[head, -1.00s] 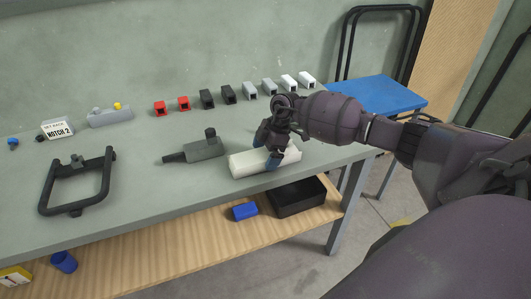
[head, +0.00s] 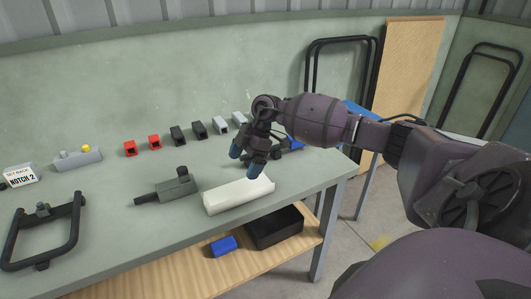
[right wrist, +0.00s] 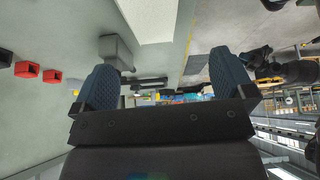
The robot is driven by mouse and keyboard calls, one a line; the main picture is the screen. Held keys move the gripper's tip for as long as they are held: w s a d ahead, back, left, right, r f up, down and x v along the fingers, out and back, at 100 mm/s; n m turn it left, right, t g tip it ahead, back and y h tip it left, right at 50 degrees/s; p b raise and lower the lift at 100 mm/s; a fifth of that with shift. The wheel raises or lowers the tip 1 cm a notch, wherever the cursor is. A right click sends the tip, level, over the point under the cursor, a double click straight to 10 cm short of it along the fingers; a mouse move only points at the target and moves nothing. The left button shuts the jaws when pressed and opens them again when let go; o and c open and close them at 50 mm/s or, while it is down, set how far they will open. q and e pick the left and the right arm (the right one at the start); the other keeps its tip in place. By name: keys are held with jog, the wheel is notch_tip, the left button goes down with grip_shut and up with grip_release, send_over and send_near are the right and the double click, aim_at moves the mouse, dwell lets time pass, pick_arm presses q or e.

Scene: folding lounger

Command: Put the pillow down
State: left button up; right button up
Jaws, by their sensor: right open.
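The pillow (head: 238,195) is a cream-white, roll-like block. It lies on the grey-green workbench near its front edge, at the middle of the head view. In the right wrist view part of a pale block (right wrist: 150,18) shows at the top, beyond the fingers. My right gripper (head: 246,163) has blue fingertips and is open, above and just behind the pillow, with a gap to it. In the right wrist view its two blue fingers (right wrist: 166,85) stand wide apart with nothing between them. My left gripper is not in view.
A grey tool-like part (head: 168,188) lies left of the pillow. A black frame (head: 44,232) is at far left. Red, black and grey blocks (head: 176,135) line the back. A black bin (head: 275,228) and blue block (head: 223,245) are on the lower shelf.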

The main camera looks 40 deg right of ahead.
jog(key=s+a+f+t+y, duration=0.1)
jog(key=s+a+t+y, duration=0.35)
jog(key=a, duration=0.55)
jog(key=s+a+f+t+y, duration=0.1)
jog(key=s+a+t+y, duration=0.4)
jog(key=a, duration=0.5)
jog(key=s+d+f+m+h, duration=0.4)
jog(key=s+f+m+h, duration=0.3)
jog(key=f, duration=0.3)
jog(key=s+d+f+m+h, duration=0.4)
jog(key=s+f+m+h, duration=0.4)
jog(key=s+f, duration=0.2)
jog(key=shift+s+d, duration=0.2)
jog(key=shift+s, duration=0.1)
jog(key=shift+f+t, duration=0.1)
jog(key=shift+t, duration=0.25)
